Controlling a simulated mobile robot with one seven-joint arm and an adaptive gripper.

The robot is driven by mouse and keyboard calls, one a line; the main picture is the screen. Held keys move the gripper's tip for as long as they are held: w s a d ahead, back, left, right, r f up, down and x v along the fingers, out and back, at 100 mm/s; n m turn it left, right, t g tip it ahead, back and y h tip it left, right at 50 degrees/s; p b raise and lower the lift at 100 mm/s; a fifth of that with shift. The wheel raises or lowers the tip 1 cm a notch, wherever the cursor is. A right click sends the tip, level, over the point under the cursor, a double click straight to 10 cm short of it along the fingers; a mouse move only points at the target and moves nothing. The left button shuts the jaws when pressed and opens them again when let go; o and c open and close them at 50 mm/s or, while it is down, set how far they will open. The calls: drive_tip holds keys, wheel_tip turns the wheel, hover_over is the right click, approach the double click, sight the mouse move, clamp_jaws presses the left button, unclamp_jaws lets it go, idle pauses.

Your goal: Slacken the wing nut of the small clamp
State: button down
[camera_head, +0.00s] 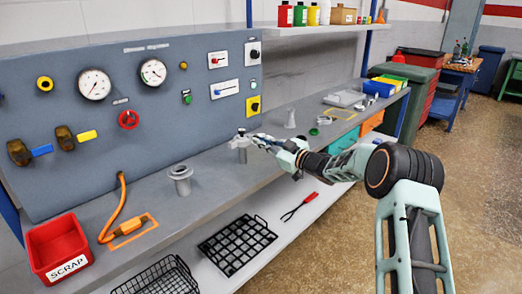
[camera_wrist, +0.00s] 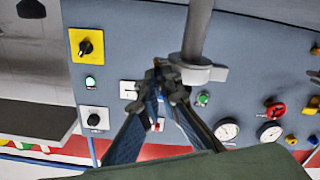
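The small clamp (camera_wrist: 203,73) is a light grey collar around an upright grey pipe in the wrist view, where the scene appears upside down. In the head view the clamped pipe (camera_head: 241,147) stands on the bench, left of my gripper (camera_head: 260,141). In the wrist view the blue fingers of my gripper (camera_wrist: 164,82) converge beside the clamp's left edge, with their dark tips close together. The wing nut cannot be made out clearly; the fingertips cover the spot beside the clamp. I cannot tell whether they hold it.
A wider flanged pipe (camera_head: 180,182) stands on the bench to the left. A grey cone (camera_head: 289,118) and small parts stand to the right. The control panel (camera_head: 150,120) rises behind. A red scrap bin (camera_head: 58,247) and an orange hose (camera_head: 117,210) are at left.

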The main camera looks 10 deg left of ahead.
drive_tip(key=n+b, duration=0.3)
drive_tip(key=b, duration=0.1)
drive_tip(key=shift+a+f+n, duration=0.1)
drive_tip(key=shift+f+n, duration=0.25)
drive_tip(key=shift+n, duration=0.05)
drive_tip(key=n+b, duration=0.3)
drive_tip(key=b, duration=0.1)
drive_tip(key=shift+s+n, duration=0.1)
drive_tip(key=shift+n, duration=0.2)
drive_tip(key=n+b, duration=0.4)
drive_tip(key=shift+r+n+b, duration=0.1)
drive_tip(key=shift+n+b, duration=1)
drive_tip(key=c, duration=2.4)
unclamp_jaws()
